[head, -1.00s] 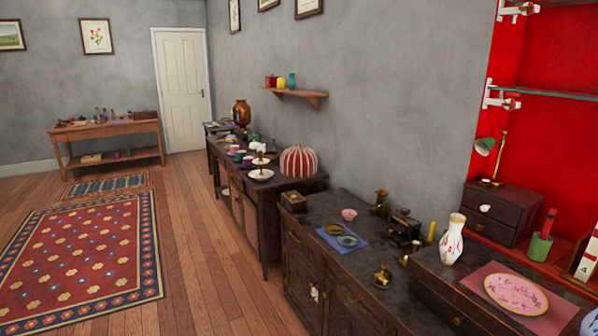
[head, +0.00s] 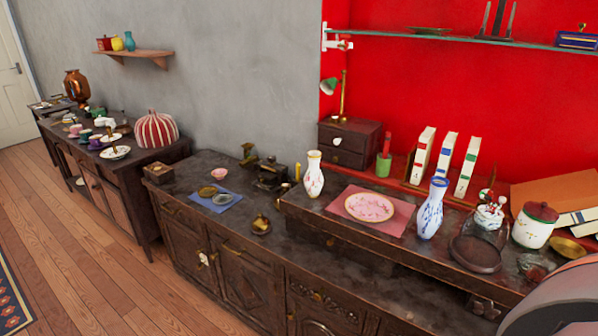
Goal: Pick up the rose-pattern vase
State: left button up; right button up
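The rose-pattern vase (head: 313,175) is white with reddish markings and a narrow neck. It stands upright near the left end of the raised dark shelf on the long cabinet, just left of a pink cloth. A second vase of similar shape, white with blue markings (head: 431,208), stands further right, beyond the pink plate. Neither gripper shows in the head view.
A pink plate (head: 369,207) lies on the pink cloth (head: 345,220). A glass-domed piece (head: 483,240) and a white lidded jar (head: 534,225) stand at right. A small drawer chest (head: 349,143) is behind the vase. Wooden floor (head: 75,220) is free at left.

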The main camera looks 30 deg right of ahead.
aim_at(313, 181)
jog(key=z, duration=1.1)
jog(key=i+j+z, duration=0.1)
jog(key=z, duration=0.3)
jog(key=j+z, duration=0.4)
jog(key=i+j+z, duration=0.1)
jog(key=z, duration=0.35)
jog(key=j+z, duration=0.3)
jog(key=j, duration=0.15)
jog(key=k+j+z, duration=0.1)
jog(key=j+z, duration=0.25)
jog(key=j, duration=0.15)
